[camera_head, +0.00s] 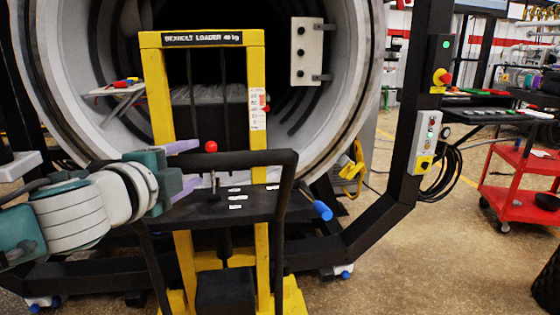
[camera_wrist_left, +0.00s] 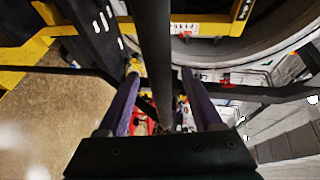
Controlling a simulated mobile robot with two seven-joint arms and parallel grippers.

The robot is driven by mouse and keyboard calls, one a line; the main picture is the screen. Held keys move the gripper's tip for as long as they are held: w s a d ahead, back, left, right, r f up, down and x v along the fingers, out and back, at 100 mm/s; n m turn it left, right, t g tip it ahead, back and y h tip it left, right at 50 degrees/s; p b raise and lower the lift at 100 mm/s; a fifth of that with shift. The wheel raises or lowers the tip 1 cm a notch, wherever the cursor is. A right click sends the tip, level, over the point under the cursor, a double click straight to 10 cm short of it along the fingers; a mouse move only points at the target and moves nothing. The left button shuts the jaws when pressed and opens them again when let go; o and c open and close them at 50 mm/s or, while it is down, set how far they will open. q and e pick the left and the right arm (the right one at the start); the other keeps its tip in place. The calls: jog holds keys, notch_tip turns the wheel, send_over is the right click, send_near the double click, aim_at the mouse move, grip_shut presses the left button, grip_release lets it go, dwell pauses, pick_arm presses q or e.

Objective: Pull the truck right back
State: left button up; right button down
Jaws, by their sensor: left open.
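The truck (camera_head: 257,125) is a yellow-framed loader with a black top label, standing upright in front of the round furnace opening. Its black push handle (camera_head: 262,158) runs across the near side and bends down at the right. A dark deck with white labels and a red-knobbed lever (camera_head: 211,147) lies behind the handle. My left gripper (camera_head: 199,163) is open at the left part of the handle, its purple fingers spread. In the left wrist view, the dark handle bar (camera_wrist_left: 154,50) passes between the fingers of the left gripper (camera_wrist_left: 159,76). I cannot tell whether they touch it.
The furnace's grey ring (camera_head: 345,100) rises behind the truck. A black post with a control box (camera_head: 425,142) stands right of it, with a slanted black beam (camera_head: 375,225) low down. A red trolley (camera_head: 520,195) is farther right. Speckled floor (camera_head: 430,260) is open at the lower right.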

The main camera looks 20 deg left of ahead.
pick_arm(q)
jog(key=shift+x, duration=1.1)
grip_shut()
dwell(0.7)
